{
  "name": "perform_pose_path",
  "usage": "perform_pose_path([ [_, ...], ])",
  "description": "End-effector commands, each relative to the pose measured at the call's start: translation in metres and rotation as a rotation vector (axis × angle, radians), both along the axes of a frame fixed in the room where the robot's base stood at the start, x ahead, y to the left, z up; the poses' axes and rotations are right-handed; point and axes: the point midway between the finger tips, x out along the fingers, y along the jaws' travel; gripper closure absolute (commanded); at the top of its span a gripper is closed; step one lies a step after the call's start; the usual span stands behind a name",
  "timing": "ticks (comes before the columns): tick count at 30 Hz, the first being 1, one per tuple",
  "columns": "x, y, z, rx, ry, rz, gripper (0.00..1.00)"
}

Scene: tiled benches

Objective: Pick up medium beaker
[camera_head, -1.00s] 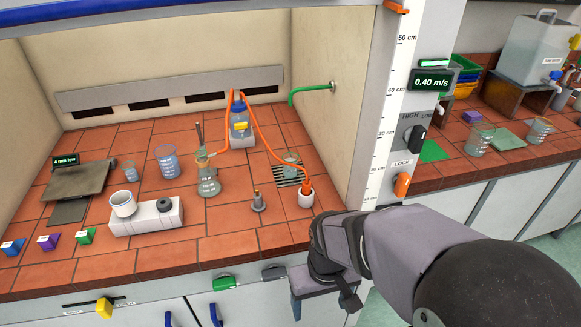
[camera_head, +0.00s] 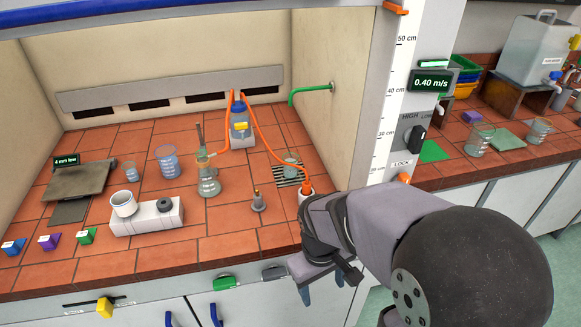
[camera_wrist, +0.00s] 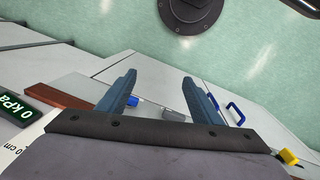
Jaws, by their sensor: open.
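Several glass beakers are in view, and I cannot tell for sure which is the medium one. In the hood, a larger beaker (camera_head: 167,162) with bluish liquid stands upright on the tiles at the back left, beside a smaller beaker (camera_head: 130,172). Two more stand on the right bench, a left one (camera_head: 479,140) and a right one (camera_head: 538,131). My gripper (camera_head: 322,286) is open and empty in front of the hood's front edge, far from all of them. In the wrist view its fingers (camera_wrist: 160,78) point at the floor and cabinets, with no beaker between them.
A flask (camera_head: 208,182) with an orange hose, a white block (camera_head: 148,219) with a cup, and a metal burner-like piece (camera_head: 258,201) stand in the hood. The sash post (camera_head: 395,110) divides hood from right bench. Front-centre hood tiles are clear.

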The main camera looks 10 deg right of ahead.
Motion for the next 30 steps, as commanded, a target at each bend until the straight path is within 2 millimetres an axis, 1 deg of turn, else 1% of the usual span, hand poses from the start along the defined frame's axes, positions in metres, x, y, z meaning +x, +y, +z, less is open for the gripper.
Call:
perform_pose_path([
  [1,0.017,-0.004,0.004,-0.044,0.005,0.094,0.41],
  [2,0.029,-0.008,0.007,-0.076,0.009,0.158,0.41],
  [3,0.047,-0.013,0.011,-0.125,0.011,0.254,0.41],
  [5,0.077,-0.019,0.018,-0.209,0.022,0.408,0.41],
  [6,0.099,-0.023,0.023,-0.272,0.030,0.514,0.41],
  [8,0.134,-0.026,0.031,-0.372,0.043,0.673,0.41],
  [9,0.158,-0.027,0.038,-0.442,0.054,0.774,0.41],
  [11,0.194,-0.026,0.048,-0.549,0.069,0.915,0.41],
  [12,0.217,-0.022,0.055,-0.623,0.079,1.004,0.41],
  [14,0.251,-0.015,0.066,-0.734,0.099,1.125,0.41],
  [15,0.272,-0.009,0.073,-0.808,0.112,1.201,0.41],
  [17,0.301,0.002,0.082,-0.918,0.138,1.304,0.41],
  [18,0.318,0.011,0.088,-0.991,0.156,1.368,0.41],
  [20,0.340,0.023,0.091,-1.097,0.197,1.461,0.41],
  [21,0.352,0.030,0.084,-1.166,0.243,1.530,0.41],
  [22,0.357,0.031,0.078,-1.202,0.280,1.570,0.41],
  [26,0.366,0.034,0.066,-1.284,0.398,1.686,0.41],
  [30,0.370,0.036,0.062,-1.324,0.467,1.745,0.41],
])
